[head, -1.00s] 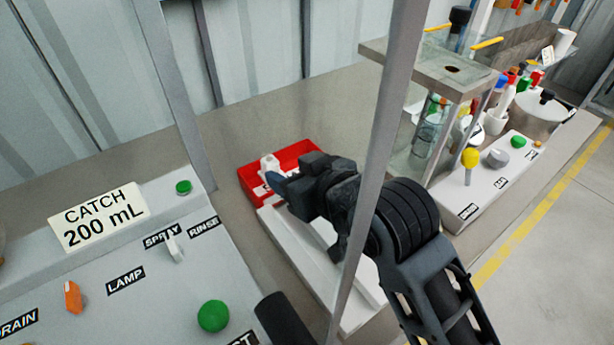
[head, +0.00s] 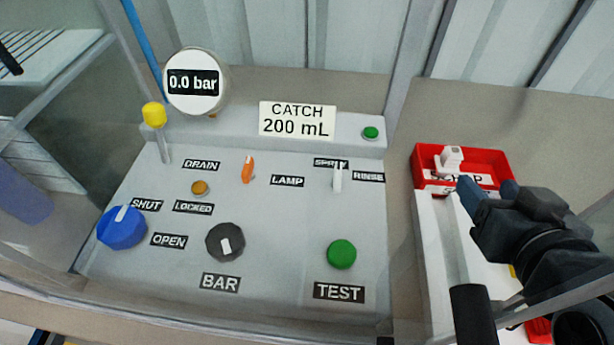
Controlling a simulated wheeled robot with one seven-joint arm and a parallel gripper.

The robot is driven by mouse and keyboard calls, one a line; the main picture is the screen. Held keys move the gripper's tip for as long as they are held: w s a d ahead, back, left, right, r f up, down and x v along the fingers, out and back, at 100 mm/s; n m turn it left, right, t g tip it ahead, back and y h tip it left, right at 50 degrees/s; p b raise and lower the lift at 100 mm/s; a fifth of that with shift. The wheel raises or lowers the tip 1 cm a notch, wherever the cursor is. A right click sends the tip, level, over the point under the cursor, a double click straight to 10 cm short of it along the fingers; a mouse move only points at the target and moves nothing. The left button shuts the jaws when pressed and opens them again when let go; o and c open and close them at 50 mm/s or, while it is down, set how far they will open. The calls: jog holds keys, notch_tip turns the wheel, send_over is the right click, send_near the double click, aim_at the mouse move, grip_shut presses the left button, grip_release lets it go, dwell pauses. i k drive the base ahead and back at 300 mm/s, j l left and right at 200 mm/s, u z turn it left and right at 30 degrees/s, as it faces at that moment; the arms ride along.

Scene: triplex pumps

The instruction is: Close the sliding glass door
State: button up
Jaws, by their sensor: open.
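A clear glass panel with a grey metal frame (head: 60,90) stands at the left of the head view, beside the control panel. I cannot tell whether this panel is the sliding door, nor how far the door is open; no handle is clear. My gripper (head: 489,191) is at the right, open, with its blue fingertips over the front of a red tray (head: 507,165). It is well apart from the left glass panel. I cannot tell whether it touches the tray.
The grey control panel (head: 290,215) fills the middle, with several knobs and buttons. A round gauge (head: 193,62) reads 0.0 bar. A sign (head: 297,120) reads CATCH 200 mL. A grey upright post (head: 407,70) stands behind. White blocks lie under my gripper.

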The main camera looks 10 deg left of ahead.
aim_at(475, 324)
jog(key=k+l, duration=0.1)
jog(key=l, duration=0.35)
jog(key=k+l+u, duration=0.1)
jog(key=l, duration=0.3)
jog(key=k+l, duration=0.1)
jog(key=l, duration=0.35)
jog(key=k+l, duration=0.1)
jog(key=l, duration=0.3)
jog(key=u, duration=0.05)
